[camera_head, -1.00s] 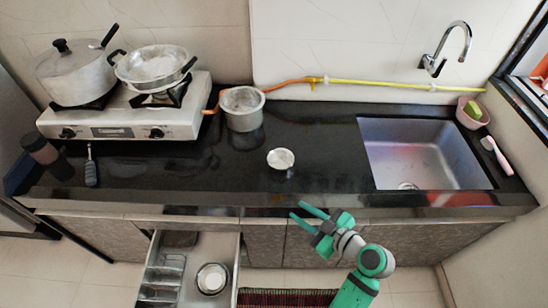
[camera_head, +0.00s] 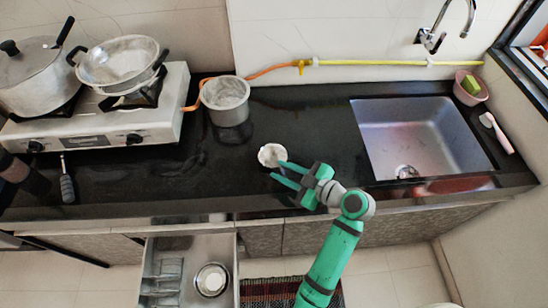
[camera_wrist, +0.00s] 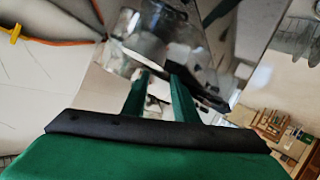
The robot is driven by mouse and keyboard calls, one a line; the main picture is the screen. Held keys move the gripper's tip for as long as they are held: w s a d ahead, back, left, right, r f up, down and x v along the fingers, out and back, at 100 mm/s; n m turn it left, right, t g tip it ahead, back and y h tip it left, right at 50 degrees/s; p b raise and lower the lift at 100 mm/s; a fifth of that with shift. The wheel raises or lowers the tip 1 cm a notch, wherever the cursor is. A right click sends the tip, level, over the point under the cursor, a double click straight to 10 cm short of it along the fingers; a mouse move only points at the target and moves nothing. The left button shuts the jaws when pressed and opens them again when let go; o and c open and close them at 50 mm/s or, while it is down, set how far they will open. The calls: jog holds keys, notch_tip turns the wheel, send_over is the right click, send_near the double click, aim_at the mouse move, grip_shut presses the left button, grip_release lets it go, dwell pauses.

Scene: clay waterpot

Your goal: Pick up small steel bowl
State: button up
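A small round steel bowl (camera_head: 270,154) sits on the black counter, left of the sink, with a whitish inside. My gripper (camera_head: 277,170) is just in front and to the right of it, fingers parted and pointing toward it. In the head view the fingertips overlap or nearly meet the bowl's near edge; I cannot tell whether they touch. In the wrist view the open fingers (camera_wrist: 160,75) have a pale shape between them, probably the bowl, partly hidden. Another round metal bowl (camera_head: 211,266) lies in the open drawer (camera_head: 190,300) below.
A steel pot (camera_head: 227,115) stands behind and left of the bowl. A stove (camera_head: 95,140) with a lidded pot and a pan is at the left. The sink (camera_head: 420,130) is at the right. The counter's front edge runs below my gripper.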

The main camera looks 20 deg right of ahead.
aim_at(263, 163)
jog(key=shift+w+a+f, duration=0.2)
jog(key=shift+w+a, duration=0.15)
jog(key=shift+a, duration=0.1)
jog(key=shift+x, duration=2.4)
jog(key=shift+d+f, duration=0.1)
grip_shut()
